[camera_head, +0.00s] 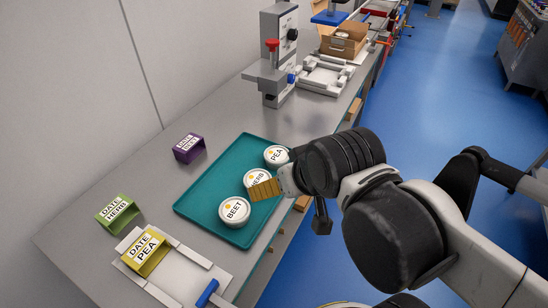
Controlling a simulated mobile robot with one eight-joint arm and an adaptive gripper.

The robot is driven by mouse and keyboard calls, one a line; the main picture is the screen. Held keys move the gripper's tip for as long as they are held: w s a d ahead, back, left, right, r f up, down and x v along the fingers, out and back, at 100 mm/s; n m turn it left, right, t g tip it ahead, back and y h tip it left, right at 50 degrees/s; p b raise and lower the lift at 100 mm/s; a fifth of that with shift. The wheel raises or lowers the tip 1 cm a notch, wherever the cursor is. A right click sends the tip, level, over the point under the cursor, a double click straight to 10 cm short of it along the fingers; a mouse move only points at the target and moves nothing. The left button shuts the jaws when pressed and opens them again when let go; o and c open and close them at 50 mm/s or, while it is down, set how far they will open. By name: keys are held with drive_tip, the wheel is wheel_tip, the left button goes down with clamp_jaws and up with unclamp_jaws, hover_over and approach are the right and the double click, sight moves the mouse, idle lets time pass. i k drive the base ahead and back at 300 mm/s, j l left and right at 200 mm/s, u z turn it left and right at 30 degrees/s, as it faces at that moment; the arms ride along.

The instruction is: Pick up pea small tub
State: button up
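The pea small tub (275,153) is a round white tub with an orange dot and "PEA" on its lid. It stands at the far end of the teal tray (202,216). The herb tub (256,178) stands in the middle of the tray and the beet tub (235,209) at the near end. My gripper (266,189) reaches in from the right, with a gold ribbed part over or in front of the herb tub's near side. It is nearer the herb tub than the pea tub. My wrist stands close to the pea tub's right side. The finger opening is hidden.
Left of the tray stand a purple carrier (188,148), a green carrier (118,211) and a yellow carrier (145,253), the last on a white fixture (185,279) with a blue handle. A grey press (280,55) stands beyond the tray. The steel bench between tray and press is clear.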

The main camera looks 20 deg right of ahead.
sight(275, 156)
drive_tip(key=k+j, duration=0.15)
drive_tip(key=j, duration=0.25)
drive_tip(key=k+j+z, duration=0.1)
drive_tip(key=j, duration=0.3)
drive_tip(key=k+j, duration=0.15)
drive_tip(key=j, duration=0.25)
drive_tip(key=i+j, duration=0.1)
drive_tip(key=j, duration=0.15)
